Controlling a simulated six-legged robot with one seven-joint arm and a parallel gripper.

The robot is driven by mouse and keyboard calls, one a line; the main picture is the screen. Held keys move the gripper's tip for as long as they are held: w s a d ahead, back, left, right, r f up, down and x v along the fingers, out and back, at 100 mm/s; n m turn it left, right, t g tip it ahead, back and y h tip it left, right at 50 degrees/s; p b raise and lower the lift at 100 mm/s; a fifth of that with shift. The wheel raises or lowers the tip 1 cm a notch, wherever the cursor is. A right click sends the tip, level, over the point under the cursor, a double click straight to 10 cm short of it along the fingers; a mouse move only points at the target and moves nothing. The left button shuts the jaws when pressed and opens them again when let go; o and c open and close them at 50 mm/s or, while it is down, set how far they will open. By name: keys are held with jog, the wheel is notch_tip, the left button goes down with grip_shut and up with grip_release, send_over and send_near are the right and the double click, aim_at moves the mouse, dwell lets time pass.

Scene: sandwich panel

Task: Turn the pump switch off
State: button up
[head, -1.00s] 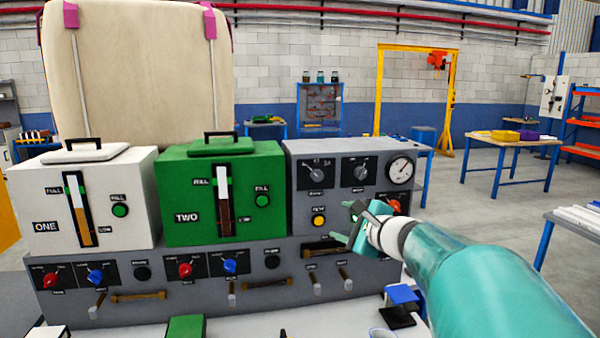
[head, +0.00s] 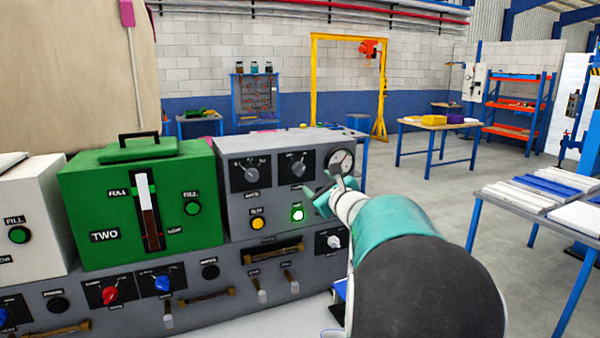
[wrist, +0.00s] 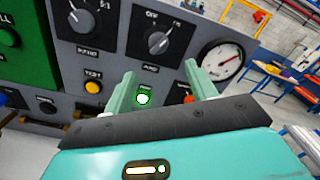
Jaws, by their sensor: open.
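The grey control panel (head: 240,215) carries a black dial plate with a grey rotary knob (head: 298,168), which looks like the pump switch. It also shows in the wrist view (wrist: 158,43), with "OFF" at its upper left; its pointer seems to lean up and right, and the label below is blurred. My gripper (head: 320,187) is open and empty in front of the panel's right part. In the wrist view its fingers (wrist: 160,80) point at the panel below the knob, one on each side of a lit green button (wrist: 143,98). I see no contact with the knob.
A similar knob (head: 251,173) sits to the left, with a yellow button (head: 258,223) below. A round gauge (head: 341,161) and a red knob (wrist: 189,96) are on the right. The green tank (head: 90,220) stands left of the panel.

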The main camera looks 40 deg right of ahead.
aim_at(302, 171)
jog(key=x, duration=1)
jog(key=shift+w, duration=0.3)
jog(key=c, duration=1)
